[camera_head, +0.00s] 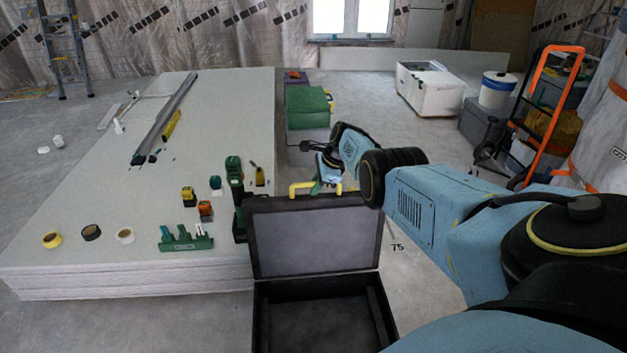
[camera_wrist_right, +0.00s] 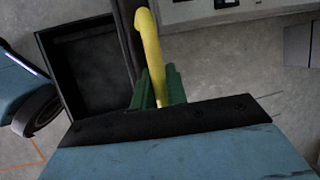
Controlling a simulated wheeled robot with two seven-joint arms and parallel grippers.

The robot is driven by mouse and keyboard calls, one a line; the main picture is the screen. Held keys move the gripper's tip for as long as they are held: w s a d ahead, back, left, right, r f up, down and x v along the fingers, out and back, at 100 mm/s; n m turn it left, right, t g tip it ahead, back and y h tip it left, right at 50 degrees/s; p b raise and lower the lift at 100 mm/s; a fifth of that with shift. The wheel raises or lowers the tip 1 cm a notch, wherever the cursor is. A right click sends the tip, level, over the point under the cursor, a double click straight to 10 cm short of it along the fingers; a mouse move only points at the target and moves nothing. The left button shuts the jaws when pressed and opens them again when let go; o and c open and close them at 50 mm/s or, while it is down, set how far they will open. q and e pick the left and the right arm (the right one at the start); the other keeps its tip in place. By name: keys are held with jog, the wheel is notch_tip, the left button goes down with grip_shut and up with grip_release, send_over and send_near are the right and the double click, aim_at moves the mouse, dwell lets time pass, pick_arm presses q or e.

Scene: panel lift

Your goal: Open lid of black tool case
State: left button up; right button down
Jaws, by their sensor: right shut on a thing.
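The black tool case (camera_head: 318,325) stands at the bottom centre of the head view. Its lid (camera_head: 315,240) is raised about upright, and the empty-looking inside shows. A yellow handle (camera_head: 300,188) sits at the lid's top edge. My right gripper (camera_head: 325,184) is behind that top edge, partly hidden by the lid. In the right wrist view its green fingers (camera_wrist_right: 158,92) are shut on the yellow handle (camera_wrist_right: 150,50), and the dark open case (camera_wrist_right: 95,65) lies to the left. My left gripper is not in view.
A stack of pale panels (camera_head: 130,225) fills the left, with tape rolls, a green rack (camera_head: 186,244) and several tools on it. A green box (camera_head: 307,108) stands behind the case. An orange hand truck (camera_head: 545,110) stands at the right.

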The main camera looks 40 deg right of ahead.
jog(key=shift+d, duration=0.1)
dwell(0.3)
jog(key=c, duration=1.4)
grip_release()
